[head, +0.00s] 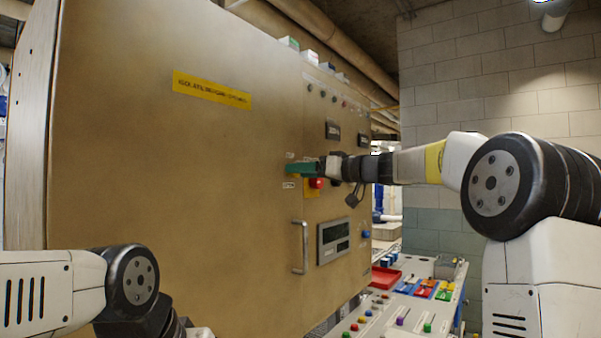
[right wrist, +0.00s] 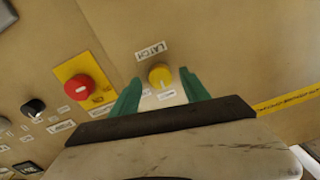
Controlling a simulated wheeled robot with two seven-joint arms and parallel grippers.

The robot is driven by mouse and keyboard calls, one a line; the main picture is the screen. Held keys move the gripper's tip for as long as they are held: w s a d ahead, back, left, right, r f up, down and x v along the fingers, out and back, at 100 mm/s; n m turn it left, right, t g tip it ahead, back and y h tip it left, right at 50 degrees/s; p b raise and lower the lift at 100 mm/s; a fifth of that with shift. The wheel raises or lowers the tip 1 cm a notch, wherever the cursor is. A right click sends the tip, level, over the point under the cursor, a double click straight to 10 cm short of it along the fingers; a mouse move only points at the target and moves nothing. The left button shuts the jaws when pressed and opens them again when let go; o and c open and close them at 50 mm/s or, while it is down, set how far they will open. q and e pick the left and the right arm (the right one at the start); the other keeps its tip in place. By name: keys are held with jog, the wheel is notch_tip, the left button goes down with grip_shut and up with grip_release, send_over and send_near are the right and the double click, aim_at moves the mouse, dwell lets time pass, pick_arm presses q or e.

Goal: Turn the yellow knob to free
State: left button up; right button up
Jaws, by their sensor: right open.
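The yellow knob (right wrist: 161,76) sits on the tan panel in the right wrist view, with a pale pointer line on its face. A label reading LATCH (right wrist: 151,51) is beside it, and a smaller label (right wrist: 166,95), too small to read, is on its opposite side. My right gripper (right wrist: 157,86) is open, its two green fingers apart on either side of the knob, with no contact visible. In the head view the right gripper (head: 298,169) is at the cabinet face and hides the knob. My left arm shows at the lower left; its gripper is not visible.
A red button on a yellow plate (right wrist: 84,87) is close beside the knob, with a black knob (right wrist: 33,108) farther along. The tan cabinet (head: 150,160) has a vertical handle (head: 300,247) and a display (head: 334,241) below. A console with coloured controls (head: 400,310) stands at lower right.

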jog(key=shift+w+a, duration=0.35)
jog(key=shift+a, duration=0.2)
jog(key=shift+c, duration=0.2)
grip_shut()
